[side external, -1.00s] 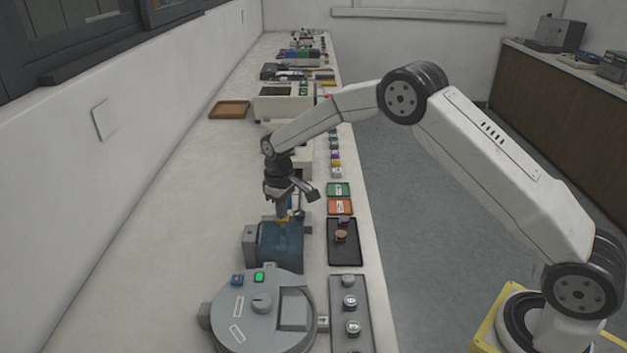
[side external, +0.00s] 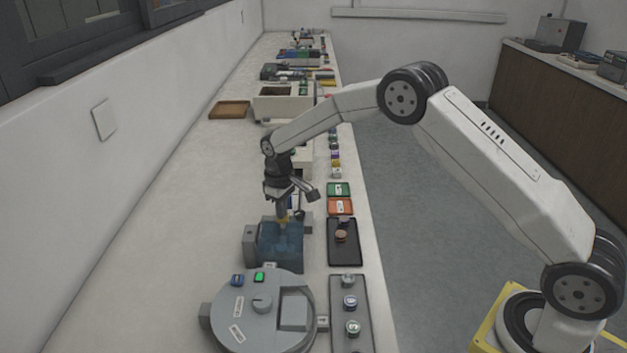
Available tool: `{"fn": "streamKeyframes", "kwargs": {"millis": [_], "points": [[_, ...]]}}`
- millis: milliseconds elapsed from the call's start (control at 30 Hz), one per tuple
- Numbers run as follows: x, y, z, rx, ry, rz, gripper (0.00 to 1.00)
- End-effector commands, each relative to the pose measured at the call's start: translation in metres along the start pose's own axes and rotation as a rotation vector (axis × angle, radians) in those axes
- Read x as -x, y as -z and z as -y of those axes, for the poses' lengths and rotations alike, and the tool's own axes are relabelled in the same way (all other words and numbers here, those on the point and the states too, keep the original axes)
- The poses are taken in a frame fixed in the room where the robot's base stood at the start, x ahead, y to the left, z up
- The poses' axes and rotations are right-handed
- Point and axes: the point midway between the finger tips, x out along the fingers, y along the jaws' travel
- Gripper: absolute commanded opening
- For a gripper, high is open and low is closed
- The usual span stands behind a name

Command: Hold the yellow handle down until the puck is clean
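The yellow handle (side external: 283,217) shows as a small yellow patch at the top of a blue box-shaped unit (side external: 281,254) on the bench. My gripper (side external: 284,210) points down at the handle and overlaps it in this view. I cannot tell whether it touches or presses it, or whether its fingers are open or shut. A brownish round puck (side external: 341,237) lies on the black tray (side external: 345,257) to the right of the blue unit. Whether another puck is inside the unit is hidden.
A grey round machine (side external: 239,309) with a knob and a lit green button stands in front. A grey rack (side external: 349,338) with several round pieces is beside it. Green (side external: 338,184) and orange (side external: 340,200) trays lie behind the black tray. The bench at left is clear.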

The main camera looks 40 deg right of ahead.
Motion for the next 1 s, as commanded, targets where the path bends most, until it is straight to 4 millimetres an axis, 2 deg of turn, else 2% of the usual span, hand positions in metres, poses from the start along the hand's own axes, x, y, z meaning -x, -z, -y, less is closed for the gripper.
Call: {"fn": "streamKeyframes", "kwargs": {"millis": [467, 1000], "points": [[0.002, 0.0, 0.0, 0.0, 0.0, 0.001, 0.0], [0.025, 0.0, 0.0, 0.0, 0.0, 0.0, 0.0]]}}
